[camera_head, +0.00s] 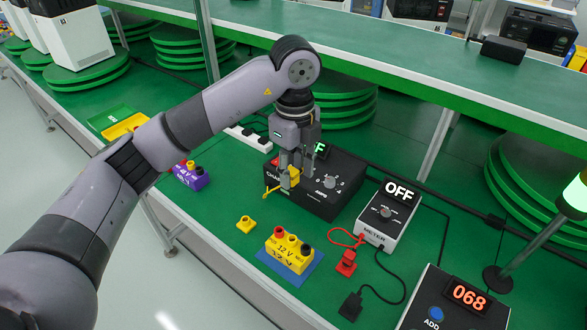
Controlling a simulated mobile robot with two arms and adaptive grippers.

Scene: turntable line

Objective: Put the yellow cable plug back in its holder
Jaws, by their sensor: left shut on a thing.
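My left gripper (290,172) is shut on the yellow cable plug (291,179) and holds it in front of the black charger box (322,207). A short yellow piece sticks out from the plug to the left. A small yellow block (245,224), which looks like the plug's holder, sits on the green bench to the left of and below the gripper, apart from it. I cannot tell how high the plug is above the bench. My right gripper is not in view.
A yellow 12 V block (280,252) stands on a blue mat (312,264). A meter (388,217) reads OFF; a red plug block (346,262) with a red cable is beside it. A purple block (191,178) is at left. Black cables lie at right.

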